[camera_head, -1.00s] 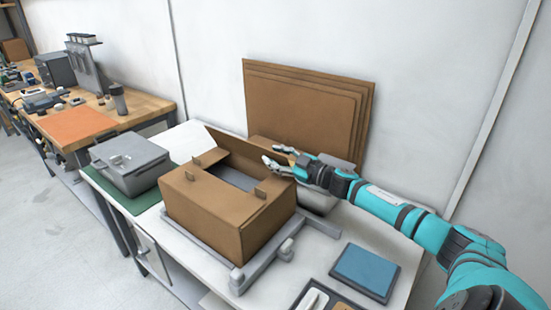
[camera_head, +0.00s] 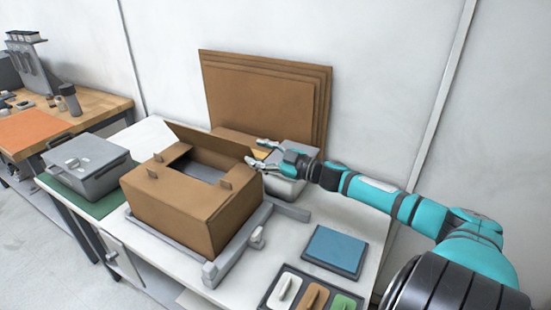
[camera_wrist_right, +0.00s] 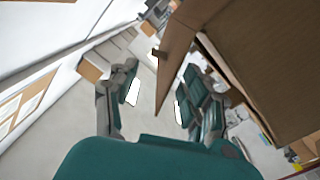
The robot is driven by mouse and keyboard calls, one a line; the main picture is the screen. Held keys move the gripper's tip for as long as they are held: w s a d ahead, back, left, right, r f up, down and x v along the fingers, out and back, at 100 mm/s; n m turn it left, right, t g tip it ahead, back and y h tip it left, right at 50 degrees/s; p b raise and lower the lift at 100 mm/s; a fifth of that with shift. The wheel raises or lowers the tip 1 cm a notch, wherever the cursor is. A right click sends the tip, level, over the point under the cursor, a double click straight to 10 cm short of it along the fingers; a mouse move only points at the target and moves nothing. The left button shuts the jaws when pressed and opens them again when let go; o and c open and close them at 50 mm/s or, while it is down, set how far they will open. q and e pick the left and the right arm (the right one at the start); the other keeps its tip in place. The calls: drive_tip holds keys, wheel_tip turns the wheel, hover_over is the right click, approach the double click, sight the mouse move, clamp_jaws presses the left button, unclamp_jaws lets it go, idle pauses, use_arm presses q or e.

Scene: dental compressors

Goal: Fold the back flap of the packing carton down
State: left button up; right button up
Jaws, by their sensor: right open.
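The packing carton (camera_head: 185,216) stands open on the white table, with a dark opening in its top. Its back flap (camera_head: 207,146) stands up and leans away at the rear edge. Small tabs show at the sides of the opening. My right gripper (camera_head: 256,151) is open and empty at the right end of the back flap; I cannot tell if it touches it. My left gripper is not in view.
Flat cardboard sheets (camera_head: 262,95) lean on the wall behind. A grey bin (camera_head: 285,184) stands behind the carton at right, a grey lidded case (camera_head: 88,165) at left. Grey rails (camera_head: 232,250) border the carton. A blue pad (camera_head: 334,249) and a tool tray (camera_head: 266,299) lie at right.

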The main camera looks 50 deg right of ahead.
drive_tip(key=shift+v, duration=2.55)
